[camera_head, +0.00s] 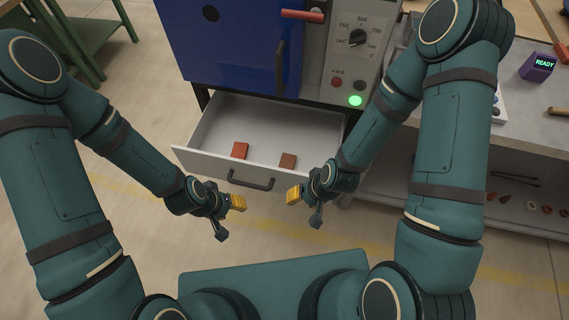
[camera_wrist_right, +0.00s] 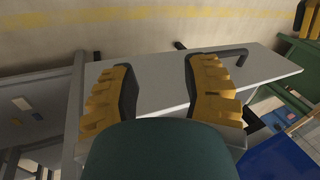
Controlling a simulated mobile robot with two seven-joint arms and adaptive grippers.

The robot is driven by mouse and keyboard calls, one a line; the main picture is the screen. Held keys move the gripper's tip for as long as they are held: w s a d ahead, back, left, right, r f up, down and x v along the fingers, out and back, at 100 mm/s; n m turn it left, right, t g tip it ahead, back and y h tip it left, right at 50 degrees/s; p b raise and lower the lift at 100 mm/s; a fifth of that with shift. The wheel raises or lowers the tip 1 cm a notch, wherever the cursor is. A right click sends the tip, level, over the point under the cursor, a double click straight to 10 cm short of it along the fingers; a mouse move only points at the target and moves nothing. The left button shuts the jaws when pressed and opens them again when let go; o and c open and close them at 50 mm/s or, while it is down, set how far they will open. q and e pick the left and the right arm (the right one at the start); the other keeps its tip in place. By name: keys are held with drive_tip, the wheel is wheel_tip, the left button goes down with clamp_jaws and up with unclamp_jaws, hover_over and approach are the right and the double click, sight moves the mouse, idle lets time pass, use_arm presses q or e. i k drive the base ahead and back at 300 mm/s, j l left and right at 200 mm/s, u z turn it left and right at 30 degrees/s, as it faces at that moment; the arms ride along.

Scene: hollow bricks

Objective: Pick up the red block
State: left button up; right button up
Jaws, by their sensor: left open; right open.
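The red block (camera_head: 239,150) lies in the open white drawer (camera_head: 215,165), left of its middle, in the head view. A brown block (camera_head: 288,160) lies to its right in the same drawer. My left gripper (camera_head: 238,203) is open and empty, in front of the drawer, below the red block in the picture. My right gripper (camera_head: 294,195) is open and empty, in front of the drawer near its right end. The right wrist view shows its yellow fingers (camera_wrist_right: 160,95) spread apart with the drawer front (camera_wrist_right: 165,80) beyond. The red block cannot be made out there.
A dark drawer handle (camera_head: 251,180) sticks out of the drawer front towards me. A blue oven (camera_head: 230,50) with a control panel and lit green button (camera_head: 355,100) stands above the drawer. A grey workbench (camera_head: 500,150) is at the right.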

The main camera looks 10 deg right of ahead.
sight(239, 151)
drive_tip(key=j+z, duration=0.1)
drive_tip(key=z, duration=0.35)
drive_tip(key=j+z, duration=0.15)
drive_tip(key=z, duration=0.35)
drive_tip(key=j+z, duration=0.1)
drive_tip(key=z, duration=0.35)
drive_tip(key=k+j+z, duration=0.2)
drive_tip(key=j+z, duration=0.2)
drive_tip(key=k+j+z, duration=0.6)
drive_tip(key=k+j, duration=0.3)
drive_tip(key=i+j, duration=0.1)
drive_tip(key=j, duration=0.35)
